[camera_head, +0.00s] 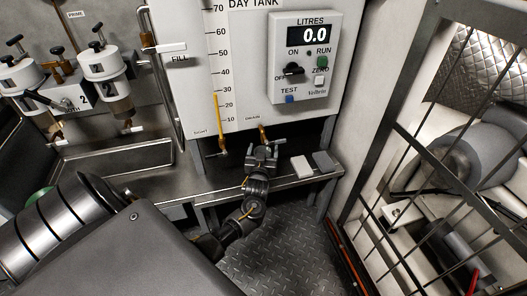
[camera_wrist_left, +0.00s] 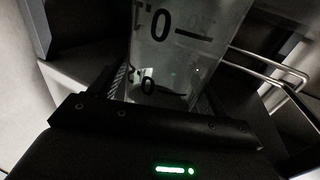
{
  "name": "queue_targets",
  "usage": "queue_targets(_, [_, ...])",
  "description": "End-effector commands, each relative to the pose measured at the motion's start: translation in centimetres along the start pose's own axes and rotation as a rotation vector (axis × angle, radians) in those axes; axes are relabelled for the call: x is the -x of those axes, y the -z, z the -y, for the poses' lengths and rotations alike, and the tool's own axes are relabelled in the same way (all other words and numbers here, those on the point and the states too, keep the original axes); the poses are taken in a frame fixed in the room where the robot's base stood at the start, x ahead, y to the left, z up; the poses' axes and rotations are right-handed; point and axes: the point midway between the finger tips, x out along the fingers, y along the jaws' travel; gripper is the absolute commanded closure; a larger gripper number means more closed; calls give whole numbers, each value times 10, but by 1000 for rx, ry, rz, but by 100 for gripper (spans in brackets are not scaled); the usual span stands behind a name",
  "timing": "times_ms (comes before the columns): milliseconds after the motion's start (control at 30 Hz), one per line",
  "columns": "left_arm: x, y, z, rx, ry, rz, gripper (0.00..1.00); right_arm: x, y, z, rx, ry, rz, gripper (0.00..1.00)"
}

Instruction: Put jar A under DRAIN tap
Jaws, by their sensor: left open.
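The DRAIN tap (camera_head: 263,134) is a brass tap under the right part of the day tank. My left gripper (camera_head: 263,153) is just below and in front of it, over the metal shelf. In the left wrist view, a clear jar (camera_wrist_left: 178,45) with black level marks, upside down in this picture, stands between the open fingers of my left gripper (camera_wrist_left: 160,95). I cannot read a letter on this jar. In the head view the jar cannot be made out at the gripper. My right gripper is not in view.
The day tank (camera_head: 185,70) has a control box reading 0.0 (camera_head: 306,60). A second brass tap (camera_head: 222,148) hangs at left. A white block (camera_head: 302,167) and a grey block (camera_head: 324,162) lie on the shelf at right. A barred guard (camera_head: 420,160) stands farther right.

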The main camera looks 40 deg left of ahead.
Motion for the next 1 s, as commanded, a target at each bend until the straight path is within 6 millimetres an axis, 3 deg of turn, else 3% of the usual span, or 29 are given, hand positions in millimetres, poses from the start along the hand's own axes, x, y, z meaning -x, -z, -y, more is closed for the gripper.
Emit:
queue_targets(233, [38,1,0,1,-1,4,23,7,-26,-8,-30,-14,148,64])
queue_targets(600, [107,1,0,1,0,1,23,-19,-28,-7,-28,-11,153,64])
queue_targets(1000, [126,-6,-3,2,-26,49,23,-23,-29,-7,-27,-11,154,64])
